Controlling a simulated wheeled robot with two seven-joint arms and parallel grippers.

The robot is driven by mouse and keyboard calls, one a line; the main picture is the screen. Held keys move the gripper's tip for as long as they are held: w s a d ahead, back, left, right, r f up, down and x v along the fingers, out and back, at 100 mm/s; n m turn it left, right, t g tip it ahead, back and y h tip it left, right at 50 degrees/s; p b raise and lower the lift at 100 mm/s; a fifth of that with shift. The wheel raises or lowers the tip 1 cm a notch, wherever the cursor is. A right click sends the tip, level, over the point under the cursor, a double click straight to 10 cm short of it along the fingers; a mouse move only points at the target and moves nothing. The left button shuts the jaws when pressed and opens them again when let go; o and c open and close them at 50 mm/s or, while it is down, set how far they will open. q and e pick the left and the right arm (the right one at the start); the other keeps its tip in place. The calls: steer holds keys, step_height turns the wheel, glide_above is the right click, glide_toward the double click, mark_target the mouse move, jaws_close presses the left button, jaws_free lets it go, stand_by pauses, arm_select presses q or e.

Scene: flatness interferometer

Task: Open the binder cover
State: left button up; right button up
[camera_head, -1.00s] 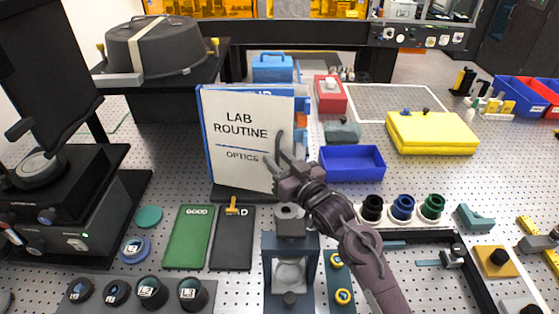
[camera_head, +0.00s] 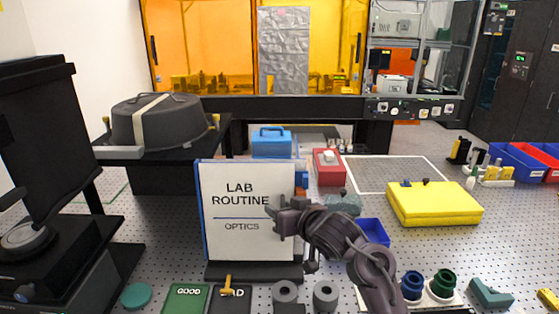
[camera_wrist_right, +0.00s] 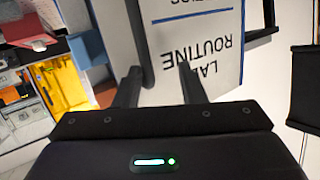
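The binder (camera_head: 225,235) stands upright on a dark base (camera_head: 235,272) in the middle of the head view. Its white cover reads "LAB ROUTINE OPTICS", faces me and looks closed. My right gripper (camera_head: 273,212) is at the cover's right edge, about mid-height, and hides part of that edge. In the right wrist view the cover (camera_wrist_right: 215,50) appears upside down beyond the fingers. The two fingers of my right gripper (camera_wrist_right: 160,82) are apart there, one near the cover's edge and one over its face. Contact cannot be told. My left gripper is out of view.
A blue case (camera_head: 270,145) and a red box (camera_head: 328,168) stand behind the binder. A blue bin (camera_head: 373,231) and a yellow case (camera_head: 434,203) are to the right. Green (camera_head: 187,298) and black (camera_head: 231,300) mats lie in front. Dark equipment stands at left.

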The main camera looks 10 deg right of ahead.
steer(key=s+r+t, duration=0.1)
steer(key=s+r, duration=0.1)
steer(key=r, duration=0.6)
steer(key=s+a+r+n+t+y, duration=0.1)
steer(key=s+r+t, duration=0.1)
steer(key=r, duration=0.7)
steer(key=shift+s+a+y, duration=0.15)
steer(key=shift+s+y, duration=0.15)
steer(key=shift+s, duration=0.05)
steer(key=w+f+g, duration=0.1)
steer(key=f, duration=0.4)
steer(key=w+d+f+g+h, duration=0.1)
steer(key=w+f, duration=0.1)
steer(key=f, duration=0.3)
steer(key=w+f+m+g, duration=0.1)
steer(key=f, duration=0.4)
steer(key=shift+w+d+f+h, duration=0.15)
steer(key=shift+w+f+h, duration=0.15)
steer(key=shift+w, duration=0.1)
steer(key=s+d+p, duration=0.2)
steer(key=s+p, duration=0.2)
steer(key=s, duration=0.5)
steer(key=shift+d+f, duration=0.4)
